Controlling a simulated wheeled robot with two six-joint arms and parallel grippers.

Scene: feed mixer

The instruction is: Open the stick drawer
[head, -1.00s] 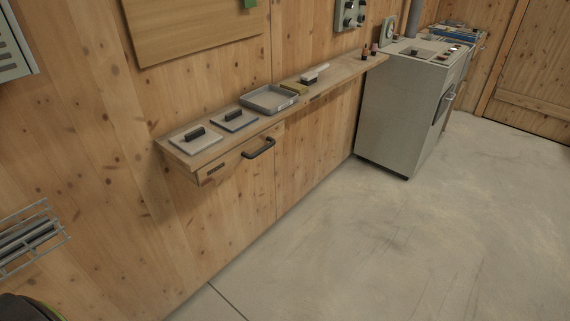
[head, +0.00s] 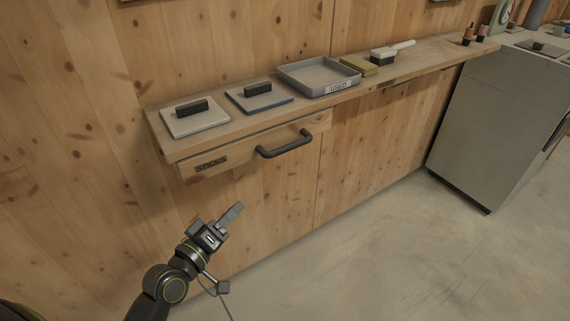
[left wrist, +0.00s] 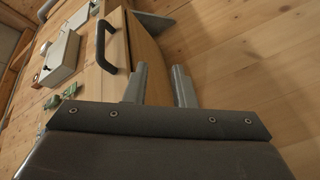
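The stick drawer (head: 238,150) is a wooden front labelled "STICKS" under the wall shelf, and it looks shut. Its dark bar handle (head: 285,148) sticks out at the right part of the front. The handle also shows in the left wrist view (left wrist: 101,48), at the upper left, beyond the fingers. My left gripper (head: 233,214) is below and left of the handle, in front of the wall, apart from the drawer. In the left wrist view its two grey fingers (left wrist: 160,86) stand apart with nothing between them. My right gripper is not in view.
The shelf (head: 232,122) above the drawer holds two lidded plates (head: 197,118), a grey tray labelled "USED" (head: 335,87), a yellowish block (head: 359,66) and a brush (head: 385,54). A grey cabinet (head: 490,125) stands at the right. The floor in front is clear.

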